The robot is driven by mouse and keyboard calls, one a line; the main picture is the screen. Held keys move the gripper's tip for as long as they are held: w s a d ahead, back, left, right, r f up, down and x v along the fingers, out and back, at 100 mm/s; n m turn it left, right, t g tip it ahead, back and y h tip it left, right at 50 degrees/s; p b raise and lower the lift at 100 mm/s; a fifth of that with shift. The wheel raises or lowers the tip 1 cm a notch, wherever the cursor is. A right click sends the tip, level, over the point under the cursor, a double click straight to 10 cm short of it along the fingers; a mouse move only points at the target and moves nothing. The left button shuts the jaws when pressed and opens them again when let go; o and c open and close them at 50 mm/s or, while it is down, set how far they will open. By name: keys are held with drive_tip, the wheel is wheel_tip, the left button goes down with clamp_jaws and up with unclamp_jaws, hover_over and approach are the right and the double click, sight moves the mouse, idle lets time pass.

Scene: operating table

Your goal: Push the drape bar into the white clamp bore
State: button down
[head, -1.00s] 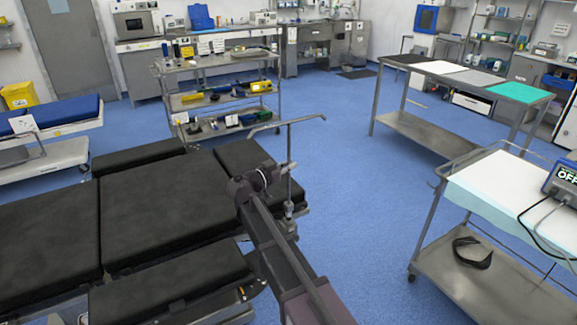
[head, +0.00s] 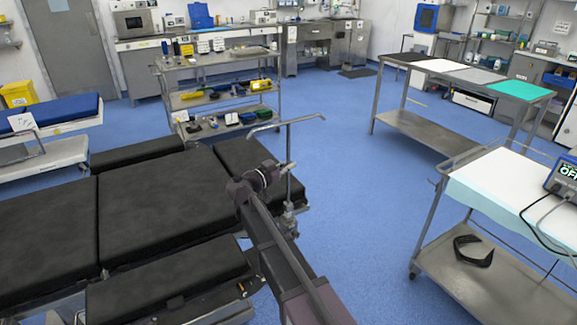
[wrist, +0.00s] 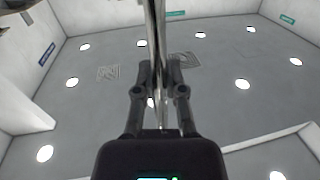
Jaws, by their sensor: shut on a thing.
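The drape bar (head: 289,145) is a thin metal post standing about upright, with a horizontal arm across its top. It shows in the head view at the right side of the black operating table (head: 150,210). My gripper (head: 286,168) is shut on the post partway down. In the wrist view, the bar (wrist: 157,40) runs between the two dark fingers of my gripper (wrist: 158,80). A small pale clamp (head: 289,208) sits at the table's edge, below the bar. The bar's foot is close to the clamp; I cannot tell whether it is inside the bore.
A shelved trolley (head: 215,62) with tools stands behind the table. A steel table (head: 460,72) with coloured mats and a draped trolley (head: 510,185) with a monitor stand at the right. Blue floor (head: 355,190) lies clear between them.

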drive_tip(key=shift+f+b, duration=0.5)
drive_tip(key=shift+f, duration=0.05)
drive_tip(key=c, duration=0.6)
unclamp_jaws()
drive_tip(key=shift+c, duration=0.2)
drive_tip(key=shift+s, duration=0.1)
drive_tip(key=v, duration=1.2)
drive_tip(key=shift+d, duration=0.1)
